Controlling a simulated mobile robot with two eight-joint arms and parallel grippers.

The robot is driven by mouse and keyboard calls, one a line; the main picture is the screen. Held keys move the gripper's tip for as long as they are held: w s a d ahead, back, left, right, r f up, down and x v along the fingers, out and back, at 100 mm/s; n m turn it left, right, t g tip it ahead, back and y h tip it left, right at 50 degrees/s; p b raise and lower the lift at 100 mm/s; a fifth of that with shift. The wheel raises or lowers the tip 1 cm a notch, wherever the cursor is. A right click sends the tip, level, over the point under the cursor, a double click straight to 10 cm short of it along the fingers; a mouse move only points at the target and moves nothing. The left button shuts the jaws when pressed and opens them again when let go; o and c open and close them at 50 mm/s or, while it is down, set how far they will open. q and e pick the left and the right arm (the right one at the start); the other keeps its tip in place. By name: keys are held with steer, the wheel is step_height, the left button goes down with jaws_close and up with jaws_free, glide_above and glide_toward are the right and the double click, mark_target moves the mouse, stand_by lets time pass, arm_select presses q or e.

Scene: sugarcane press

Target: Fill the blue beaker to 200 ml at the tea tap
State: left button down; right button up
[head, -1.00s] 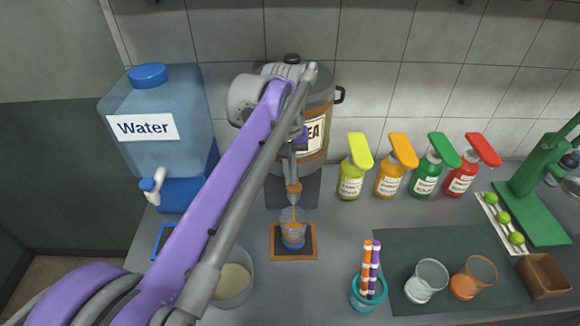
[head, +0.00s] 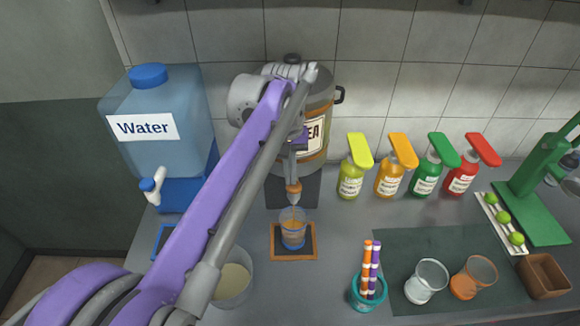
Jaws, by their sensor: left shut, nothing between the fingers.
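The blue beaker (head: 293,236) stands upright on an orange-edged dark mat (head: 310,252), directly below the tea tap (head: 294,192). Brownish tea is in it; I cannot read its level against the marks. A thin stream seems to run from the spout into it. The tea urn (head: 318,110), with a TEA label, stands behind, partly hidden by my left arm. My left gripper (head: 297,150) is at the tap's upper part, shut with nothing held, above the beaker. Its fingertips are small and partly hidden. My right gripper is not in view.
A water dispenser (head: 165,130) stands at the left. Several syrup bottles with coloured pumps (head: 395,176) stand right of the urn. A clear glass (head: 425,281), an orange glass (head: 473,277) and a teal cup (head: 368,292) holding striped sticks are front right. A container (head: 235,275) sits beside my arm.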

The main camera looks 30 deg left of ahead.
arm_select(q)
steer(key=shift+f, duration=0.25)
stand_by(0.6)
step_height(320, 180, up, 5)
steer(key=p, duration=0.3)
steer(key=shift+w+a, duration=0.1)
steer(key=shift+w, duration=0.05)
step_height(320, 180, up, 10)
steer(key=p, duration=0.1)
steer(key=shift+a+f, duration=0.25)
steer(key=shift+a, duration=0.15)
stand_by(0.7)
